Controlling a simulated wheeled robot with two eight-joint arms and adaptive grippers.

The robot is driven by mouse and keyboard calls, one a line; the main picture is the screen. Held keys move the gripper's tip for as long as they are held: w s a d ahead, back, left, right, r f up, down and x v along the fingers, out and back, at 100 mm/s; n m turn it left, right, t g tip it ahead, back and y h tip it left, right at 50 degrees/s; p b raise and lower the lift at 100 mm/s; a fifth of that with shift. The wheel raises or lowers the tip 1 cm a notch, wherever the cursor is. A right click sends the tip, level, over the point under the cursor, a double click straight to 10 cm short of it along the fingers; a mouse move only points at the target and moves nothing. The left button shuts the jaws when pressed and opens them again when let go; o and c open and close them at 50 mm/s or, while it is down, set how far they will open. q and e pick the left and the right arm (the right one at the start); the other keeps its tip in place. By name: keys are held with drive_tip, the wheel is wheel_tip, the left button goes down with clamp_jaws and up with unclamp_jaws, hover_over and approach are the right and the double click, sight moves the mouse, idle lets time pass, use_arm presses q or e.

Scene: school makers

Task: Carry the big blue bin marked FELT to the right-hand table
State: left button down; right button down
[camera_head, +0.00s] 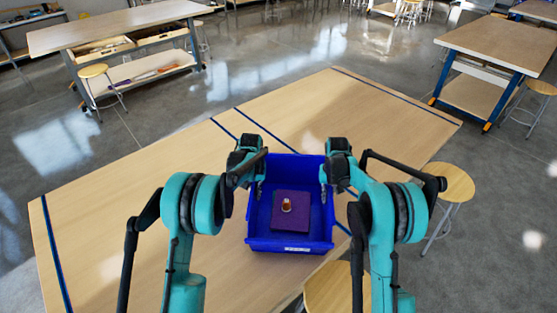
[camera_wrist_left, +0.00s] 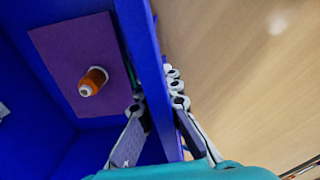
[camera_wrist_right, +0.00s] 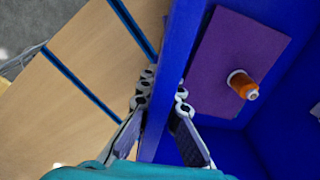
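The big blue bin (camera_head: 290,244) is in front of me over the wooden table, in the middle of the head view. A pale label is on its near wall, too small to read. A purple felt piece (camera_head: 278,217) lies in it, with an orange spool-like item (camera_head: 287,205) on top. My left gripper (camera_head: 257,187) is shut on the bin's left wall, one finger inside and one outside, as the left wrist view (camera_wrist_left: 155,100) shows. My right gripper (camera_head: 326,188) grips the right wall the same way. Whether the bin's bottom touches the table is hidden.
The near wooden table (camera_head: 150,220) has dark blue stripes and is otherwise clear. A table with blue legs (camera_head: 505,42) stands at the back right, its visible top bare. Another table (camera_head: 110,25) stands back left. A stool (camera_head: 452,184) is close by the near table's right side.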

use_arm(q)
drive_tip(key=c, duration=1.7)
unclamp_jaws()
drive_tip(key=shift+d+f, duration=0.15)
drive_tip(key=shift+d, duration=0.05)
use_arm(e)
drive_tip(key=c, duration=1.7)
unclamp_jaws()
drive_tip(key=shift+a+f, duration=0.15)
drive_tip(key=shift+a, duration=0.1)
use_arm(q)
drive_tip(key=shift+a, duration=0.1)
use_arm(e)
drive_tip(key=shift+d, duration=0.1)
use_arm(q)
wheel_tip(320, 180, up, 12)
drive_tip(key=shift+f, duration=0.15)
drive_tip(key=shift+r, duration=0.2)
use_arm(e)
wheel_tip(320, 180, up, 12)
hover_over(329, 187)
use_arm(q)
drive_tip(key=shift+s, duration=0.1)
